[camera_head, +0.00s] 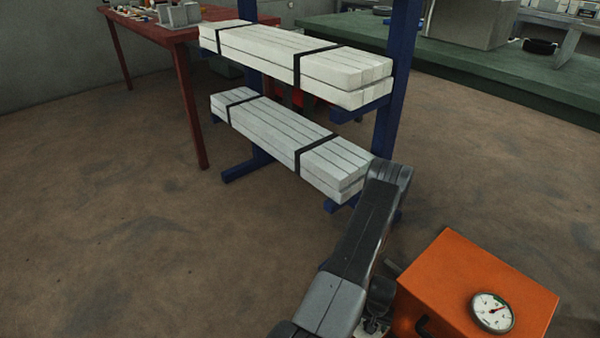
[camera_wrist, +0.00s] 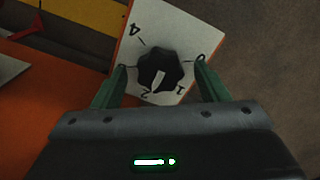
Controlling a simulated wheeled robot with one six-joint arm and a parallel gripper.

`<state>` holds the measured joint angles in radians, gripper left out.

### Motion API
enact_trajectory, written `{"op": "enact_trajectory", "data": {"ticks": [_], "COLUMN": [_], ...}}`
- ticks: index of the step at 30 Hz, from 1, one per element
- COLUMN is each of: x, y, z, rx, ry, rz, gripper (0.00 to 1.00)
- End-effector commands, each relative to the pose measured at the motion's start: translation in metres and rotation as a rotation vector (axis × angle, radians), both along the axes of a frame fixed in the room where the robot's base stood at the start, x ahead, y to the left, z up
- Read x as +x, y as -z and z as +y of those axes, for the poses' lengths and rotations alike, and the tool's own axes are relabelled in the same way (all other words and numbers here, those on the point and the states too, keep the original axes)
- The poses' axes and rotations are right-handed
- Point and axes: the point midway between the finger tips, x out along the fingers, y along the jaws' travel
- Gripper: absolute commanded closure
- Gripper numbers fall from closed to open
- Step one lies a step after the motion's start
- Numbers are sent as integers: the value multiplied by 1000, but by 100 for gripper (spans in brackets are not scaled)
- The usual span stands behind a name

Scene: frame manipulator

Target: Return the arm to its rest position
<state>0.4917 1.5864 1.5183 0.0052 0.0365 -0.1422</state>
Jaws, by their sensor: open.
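My gripper (camera_wrist: 160,80) shows in the wrist view with its two green fingers apart, one on each side of a black knob (camera_wrist: 160,69). I cannot tell whether the fingers touch the knob. The knob has a pale pointer mark and sits on a white dial plate (camera_wrist: 146,28) with the numbers 1, 2 and 4 visible. The pointer is directed down, near the 2. In the head view my arm reaches forward beside an orange box with a gauge; the gripper itself is hidden there.
The orange box (camera_head: 455,285) with a round gauge (camera_head: 492,312) stands at the lower right, close to my arm. A blue rack (camera_head: 392,75) with strapped white beams (camera_head: 290,135) stands ahead. A red table (camera_head: 150,30) is at the back left. The brown floor at left is clear.

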Motion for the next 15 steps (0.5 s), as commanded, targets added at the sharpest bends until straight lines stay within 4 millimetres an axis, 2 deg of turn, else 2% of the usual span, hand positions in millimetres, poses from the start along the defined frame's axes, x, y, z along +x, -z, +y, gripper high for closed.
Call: {"op": "enact_trajectory", "data": {"ticks": [5, 15], "x": [-1, 0], "y": [-3, -73], "z": [0, 0], "rx": [0, -1], "ry": [-143, -144], "rz": [1, -2], "gripper": [33, 33]}}
